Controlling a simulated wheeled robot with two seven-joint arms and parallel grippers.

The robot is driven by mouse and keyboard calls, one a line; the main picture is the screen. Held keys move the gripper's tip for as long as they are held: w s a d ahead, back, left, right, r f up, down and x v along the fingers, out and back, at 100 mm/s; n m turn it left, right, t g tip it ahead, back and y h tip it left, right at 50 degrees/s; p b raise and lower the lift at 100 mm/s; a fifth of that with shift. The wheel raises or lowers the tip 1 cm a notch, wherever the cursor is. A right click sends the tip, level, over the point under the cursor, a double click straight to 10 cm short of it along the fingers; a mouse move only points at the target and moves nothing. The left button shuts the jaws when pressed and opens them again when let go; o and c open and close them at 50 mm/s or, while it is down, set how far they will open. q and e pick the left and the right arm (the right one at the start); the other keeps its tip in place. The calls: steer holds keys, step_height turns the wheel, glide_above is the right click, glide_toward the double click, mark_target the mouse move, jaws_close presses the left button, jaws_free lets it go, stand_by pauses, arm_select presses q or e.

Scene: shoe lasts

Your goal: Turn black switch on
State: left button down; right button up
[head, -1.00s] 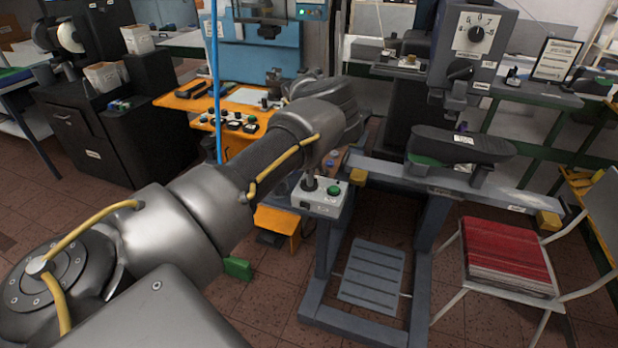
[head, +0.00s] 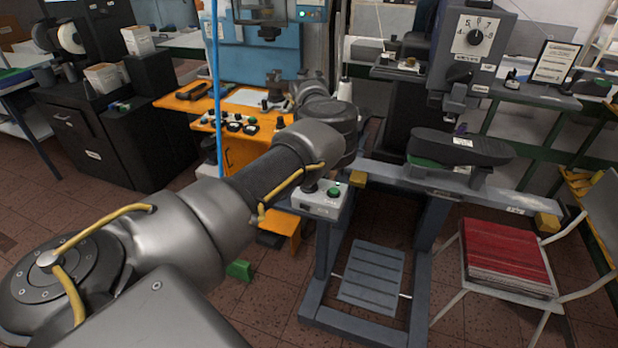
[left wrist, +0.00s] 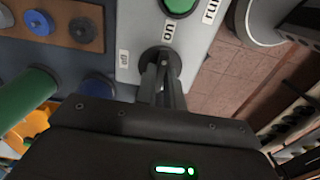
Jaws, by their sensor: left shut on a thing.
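The light grey control box (head: 322,204) with a green button (head: 334,192) sits at the left end of the machine's grey beam. In the left wrist view the box's plate (left wrist: 135,25) carries the labels off, on and run, with the green button (left wrist: 182,5) at the top edge. The round black switch (left wrist: 160,57) is beside the off and on labels. My left gripper (left wrist: 162,82) is shut on the switch, its fingers partly covering it. Which label the switch points to cannot be told. My right gripper is out of view.
Blue knobs (left wrist: 40,22) and a green cylinder (left wrist: 28,105) lie close to the left of the box in the wrist view. A black shoe last (head: 462,146) stands on the beam. A chair with red cloths (head: 505,257) is at right.

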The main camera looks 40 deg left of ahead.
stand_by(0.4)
arm_select(q)
steer(key=c, duration=1.5)
jaws_free()
step_height(320, 180, up, 11)
steer(key=shift+b, duration=0.45)
steer(key=shift+f, duration=0.1)
